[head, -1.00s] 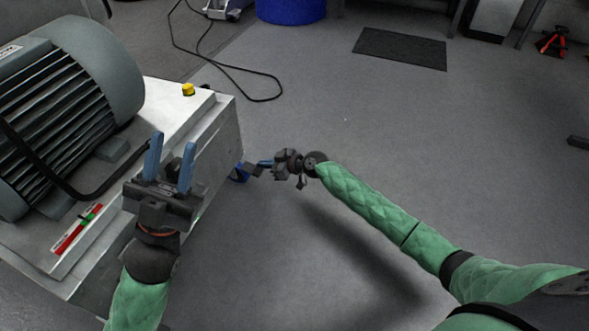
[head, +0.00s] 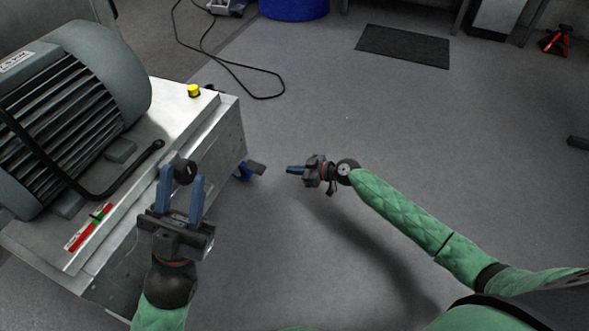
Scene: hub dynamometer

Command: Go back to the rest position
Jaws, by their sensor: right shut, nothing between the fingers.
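My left gripper (head: 181,196) is at the lower left of the head view, in front of the metal bench's near right side. Its two blue fingers stand apart and point away from me, with nothing held between them. My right gripper (head: 289,169) is in the middle of the view, right of the bench, over bare floor. Its blue fingers are together, point left and hold nothing.
The metal bench (head: 215,138) carries a large grey motor (head: 75,110), a yellow button (head: 193,90) and a red and green slider strip (head: 92,226). A blue caster with a dark pedal (head: 256,167) sticks out at its corner. A black cable (head: 235,72) lies on the floor behind.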

